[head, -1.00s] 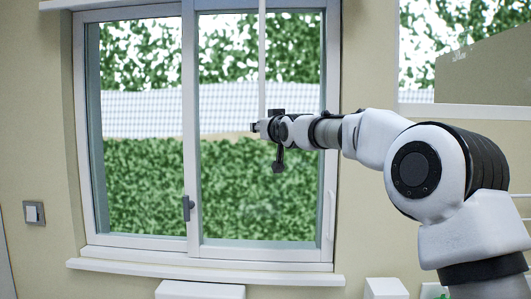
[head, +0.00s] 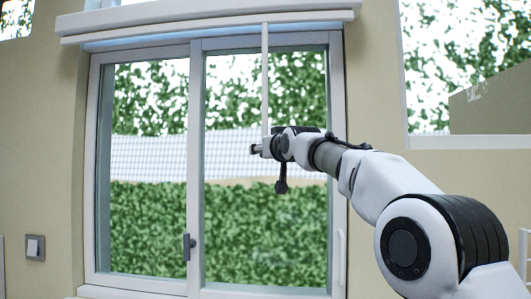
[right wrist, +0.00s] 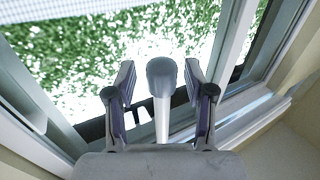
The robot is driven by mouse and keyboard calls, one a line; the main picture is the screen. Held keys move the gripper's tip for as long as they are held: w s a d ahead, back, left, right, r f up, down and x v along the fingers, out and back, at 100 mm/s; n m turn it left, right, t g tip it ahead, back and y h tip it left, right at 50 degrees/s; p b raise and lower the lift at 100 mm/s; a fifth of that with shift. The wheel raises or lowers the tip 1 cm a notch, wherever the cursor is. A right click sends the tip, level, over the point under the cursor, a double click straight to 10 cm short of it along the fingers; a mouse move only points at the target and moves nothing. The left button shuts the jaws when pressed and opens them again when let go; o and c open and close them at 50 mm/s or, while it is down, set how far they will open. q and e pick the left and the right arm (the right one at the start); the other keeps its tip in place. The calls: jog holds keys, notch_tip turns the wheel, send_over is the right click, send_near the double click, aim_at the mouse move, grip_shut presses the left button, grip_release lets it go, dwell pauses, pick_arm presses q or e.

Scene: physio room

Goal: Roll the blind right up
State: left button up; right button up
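The blind (head: 205,16) is a white housing and bar across the top of the window. No cloth hangs over the panes below it. A thin white wand (head: 265,85) hangs from it over the right pane. My right gripper (head: 259,149) is at the wand's lower end. In the right wrist view the wand's rounded grey end (right wrist: 161,76) stands between the two fingers (right wrist: 161,95). The fingers are spread, with a gap on each side of the wand. My left gripper is not in view.
The window has a dark handle (head: 188,247) on its middle frame. A light switch (head: 35,247) is on the wall to the left. Another window (head: 465,75) is at the right. The space in front of the panes looks clear.

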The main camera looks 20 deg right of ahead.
jog(key=s, duration=0.7)
jog(key=shift+a, duration=0.25)
jog(key=shift+s, duration=0.2)
